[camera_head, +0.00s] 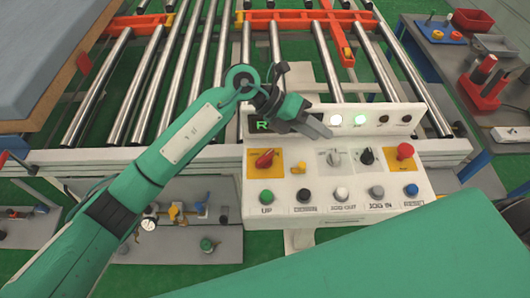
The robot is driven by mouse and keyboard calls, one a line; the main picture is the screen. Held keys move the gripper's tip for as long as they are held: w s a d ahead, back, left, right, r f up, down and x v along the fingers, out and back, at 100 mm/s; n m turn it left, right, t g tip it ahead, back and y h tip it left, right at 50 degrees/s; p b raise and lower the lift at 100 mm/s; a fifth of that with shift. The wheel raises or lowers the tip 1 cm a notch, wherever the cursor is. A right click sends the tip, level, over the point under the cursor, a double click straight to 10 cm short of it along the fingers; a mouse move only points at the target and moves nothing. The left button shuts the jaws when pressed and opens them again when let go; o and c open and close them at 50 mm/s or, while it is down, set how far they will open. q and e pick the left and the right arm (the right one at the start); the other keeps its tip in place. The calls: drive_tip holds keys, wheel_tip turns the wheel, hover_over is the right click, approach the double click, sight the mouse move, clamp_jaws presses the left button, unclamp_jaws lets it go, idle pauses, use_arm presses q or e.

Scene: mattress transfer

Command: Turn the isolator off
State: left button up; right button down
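The white control panel (325,200) stands in front of the roller conveyor. A red rotary switch (265,159) on a yellow plate, which looks like the isolator, sits at its upper left. Its handle lies slanted, lower left to upper right. My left gripper (319,129) hangs above the panel, right of and beyond the red switch, apart from it. It partly covers the panel's upright back strip and display. Its fingers overlap in this view, so I cannot tell their opening. My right gripper is not in view.
A red push button (405,151) on yellow is at the panel's right. A grey knob (334,158), a black knob (367,156) and a small yellow piece (298,168) lie between. Several push buttons line the front. Metal rollers (180,80) stretch behind.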

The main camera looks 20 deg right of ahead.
use_arm(q)
drive_tip(key=w+a+f+m+t+y, duration=0.1)
drive_tip(key=w+a+f+t+y, duration=0.15)
drive_tip(key=a+y, duration=0.2)
drive_tip(key=t+y, duration=0.3)
drive_tip(key=y, duration=0.2)
approach(265, 156)
wheel_tip(265, 156, down, 8)
drive_tip(key=p, duration=0.4)
drive_tip(key=shift+s+d+r, duration=0.15)
drive_tip(key=shift+f+p, duration=0.35)
drive_tip(key=shift+f, duration=0.4)
clamp_jaws()
